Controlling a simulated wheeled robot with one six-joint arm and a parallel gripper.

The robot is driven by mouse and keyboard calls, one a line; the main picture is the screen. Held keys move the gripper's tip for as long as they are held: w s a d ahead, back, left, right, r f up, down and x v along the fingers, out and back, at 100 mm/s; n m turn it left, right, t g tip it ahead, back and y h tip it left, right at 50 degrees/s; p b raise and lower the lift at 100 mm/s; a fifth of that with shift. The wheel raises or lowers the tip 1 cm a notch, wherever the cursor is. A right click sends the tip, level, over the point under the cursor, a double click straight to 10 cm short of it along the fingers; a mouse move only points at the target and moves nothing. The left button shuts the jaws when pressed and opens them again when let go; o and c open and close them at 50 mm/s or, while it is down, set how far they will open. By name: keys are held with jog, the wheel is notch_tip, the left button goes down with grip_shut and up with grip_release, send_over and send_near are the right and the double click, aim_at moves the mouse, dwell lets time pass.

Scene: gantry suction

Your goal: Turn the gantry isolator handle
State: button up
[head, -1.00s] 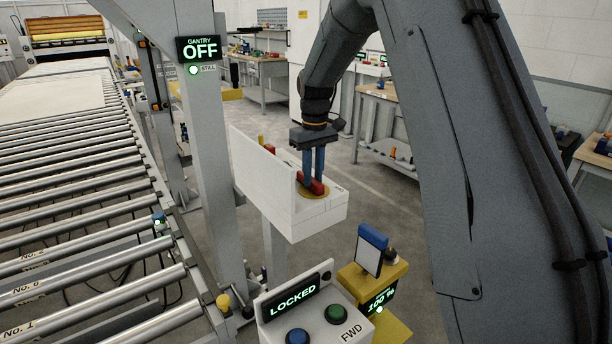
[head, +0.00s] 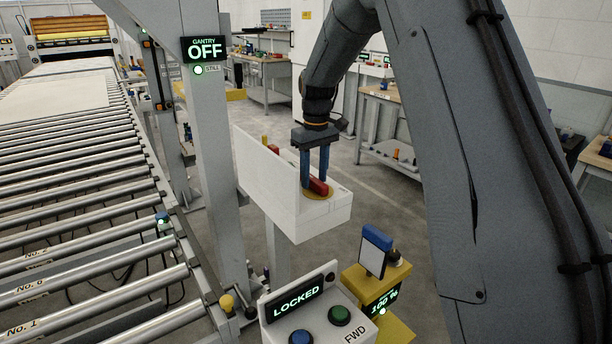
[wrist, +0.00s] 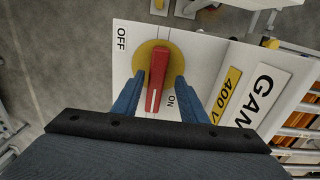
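The red isolator handle (wrist: 158,72) sits on a round yellow plate (wrist: 141,54) on top of a white box (head: 322,218). In the wrist view the handle's white-marked end points down the picture, beside the ON label (wrist: 171,101); the OFF label (wrist: 122,40) is at upper left. My gripper (wrist: 159,84) is open, with one blue finger on each side of the handle and gaps showing between. In the head view my gripper (head: 314,182) is over the box and its fingers partly hide the handle. The gantry sign (head: 205,49) reads OFF, with STILL below.
A white upright panel (head: 264,170) stands along the box's left side. A roller conveyor (head: 80,200) runs along the left, beside a grey gantry post (head: 212,140). In front are a LOCKED console (head: 300,305) and a yellow stand (head: 372,285) showing 100 %.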

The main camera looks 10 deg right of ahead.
aim_at(314, 181)
jog(key=shift+s+d+r, duration=0.1)
jog(key=shift+d, duration=0.05)
jog(key=shift+a+r+b, duration=0.2)
jog(key=shift+r+b, duration=1)
jog(key=shift+r, duration=2.65)
jog(key=s+f+m, duration=0.1)
jog(key=s+f, duration=0.3)
jog(key=s, duration=0.6)
jog(key=s+d+f+m+t, duration=0.1)
jog(key=s+f, duration=0.4)
jog(key=s, duration=0.5)
jog(key=s+d+f+m, duration=0.1)
jog(key=s+f, duration=0.3)
jog(key=s, duration=0.5)
jog(key=shift+s+d+f+m, duration=0.25)
jog(key=shift+s+m, duration=0.15)
jog(key=shift+m, duration=0.5)
